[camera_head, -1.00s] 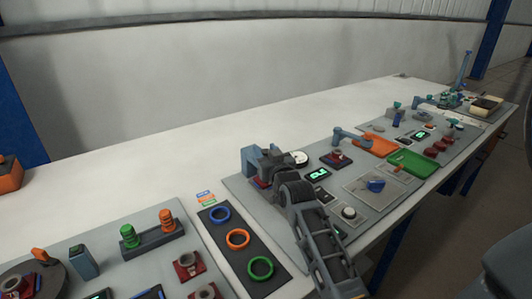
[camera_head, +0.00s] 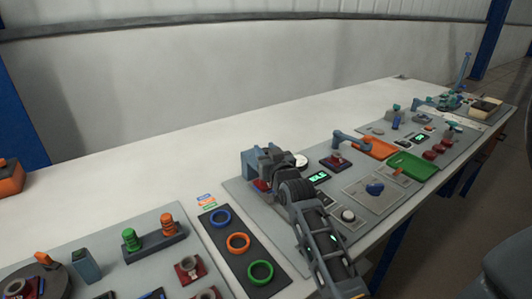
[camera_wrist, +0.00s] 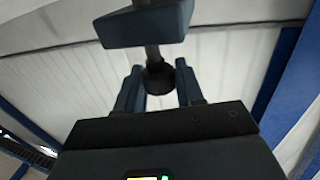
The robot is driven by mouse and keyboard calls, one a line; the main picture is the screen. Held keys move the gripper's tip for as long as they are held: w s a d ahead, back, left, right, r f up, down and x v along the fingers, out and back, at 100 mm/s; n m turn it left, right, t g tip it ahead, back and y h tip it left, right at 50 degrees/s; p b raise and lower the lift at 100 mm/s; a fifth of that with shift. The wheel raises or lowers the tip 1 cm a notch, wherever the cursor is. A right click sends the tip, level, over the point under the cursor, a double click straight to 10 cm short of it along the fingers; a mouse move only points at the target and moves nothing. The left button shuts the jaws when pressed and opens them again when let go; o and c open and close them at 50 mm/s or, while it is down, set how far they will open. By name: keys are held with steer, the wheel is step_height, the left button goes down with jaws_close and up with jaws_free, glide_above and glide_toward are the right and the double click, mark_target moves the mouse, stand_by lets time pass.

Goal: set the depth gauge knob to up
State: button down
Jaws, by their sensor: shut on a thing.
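In the wrist view, a dark round knob (camera_wrist: 158,77) sits between the two fingers of my gripper (camera_wrist: 159,72), which is shut on it. A short shaft joins it to a blue-grey block (camera_wrist: 145,25) at the top of that view. In the head view, my gripper (camera_head: 262,168) is at the left end of the grey control panel (camera_head: 240,190). My wrist hides the knob there, so its setting cannot be read. A small green-lit display (camera_head: 318,177) is just right of my gripper.
A white round dial (camera_head: 300,160) stands close behind my gripper. A dark strip with coloured rings (camera_head: 238,240) lies left.

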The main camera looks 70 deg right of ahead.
steer(key=c, duration=0.8)
jaws_free()
steer(key=shift+r, duration=0.25)
steer(key=shift+s+a+f, duration=0.15)
steer(key=shift+s+a, duration=0.2)
steer(key=shift+a, duration=0.1)
steer(key=b+v, duration=0.1)
steer(key=v, duration=0.5)
steer(key=shift+s+a+b, duration=0.2)
steer(key=shift+s+b, duration=0.1)
